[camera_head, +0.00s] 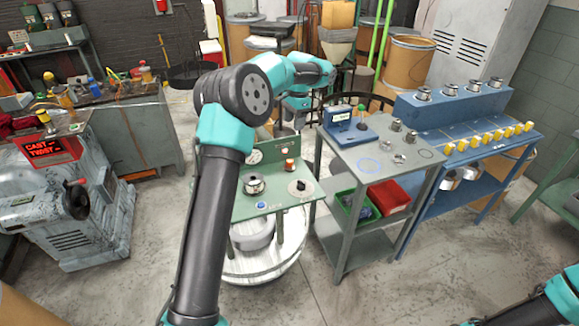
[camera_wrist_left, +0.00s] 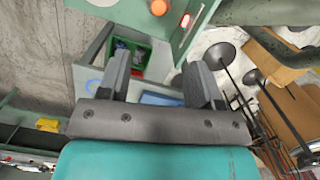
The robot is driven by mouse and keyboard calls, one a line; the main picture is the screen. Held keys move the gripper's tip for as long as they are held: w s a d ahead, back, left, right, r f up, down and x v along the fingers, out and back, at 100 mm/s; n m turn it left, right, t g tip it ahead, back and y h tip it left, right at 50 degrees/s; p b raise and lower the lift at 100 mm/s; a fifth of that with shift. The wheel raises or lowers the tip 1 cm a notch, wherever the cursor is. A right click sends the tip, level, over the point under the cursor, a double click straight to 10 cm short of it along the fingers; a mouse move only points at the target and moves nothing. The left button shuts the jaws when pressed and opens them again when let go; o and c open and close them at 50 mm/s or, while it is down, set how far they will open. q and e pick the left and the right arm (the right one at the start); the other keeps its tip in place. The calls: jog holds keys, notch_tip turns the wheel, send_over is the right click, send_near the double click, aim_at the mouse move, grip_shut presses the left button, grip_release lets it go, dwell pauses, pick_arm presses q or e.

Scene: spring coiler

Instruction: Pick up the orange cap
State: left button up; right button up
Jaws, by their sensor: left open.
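The orange cap (camera_head: 290,165) is a small orange-brown round piece at the back right of a green stand's top (camera_head: 275,202). In the left wrist view an orange round top (camera_wrist_left: 158,7), apparently the same cap, is at the upper edge, partly cut off. My left gripper (camera_head: 299,122) is behind the stand in the head view, small and hard to make out. In its wrist view the two dark fingers (camera_wrist_left: 160,62) are spread, with nothing between them. The cap lies beyond the fingertips, apart from them. My right gripper is out of view; only part of that arm shows.
A metal cylinder (camera_head: 254,185) and a black knob (camera_head: 300,188) are on the stand near the cap. A glowing red-orange light (camera_wrist_left: 185,20) shows beside it. A grey cart (camera_head: 365,152) with green and red bins stands right, then a blue bench (camera_head: 440,120).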

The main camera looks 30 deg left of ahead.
pick_arm(q)
jog(key=shift+f, duration=0.15)
send_near(290, 160)
jog(key=f, duration=0.5)
jog(key=shift+s+a+f, duration=0.1)
jog(key=shift+s+a, duration=0.2)
jog(key=shift+s, duration=0.05)
jog(key=shift+f, duration=0.15)
jog(key=shift+s+f, duration=0.15)
jog(key=shift+f, duration=2.3)
jog(key=shift+c, duration=0.4)
jog(key=c, duration=1)
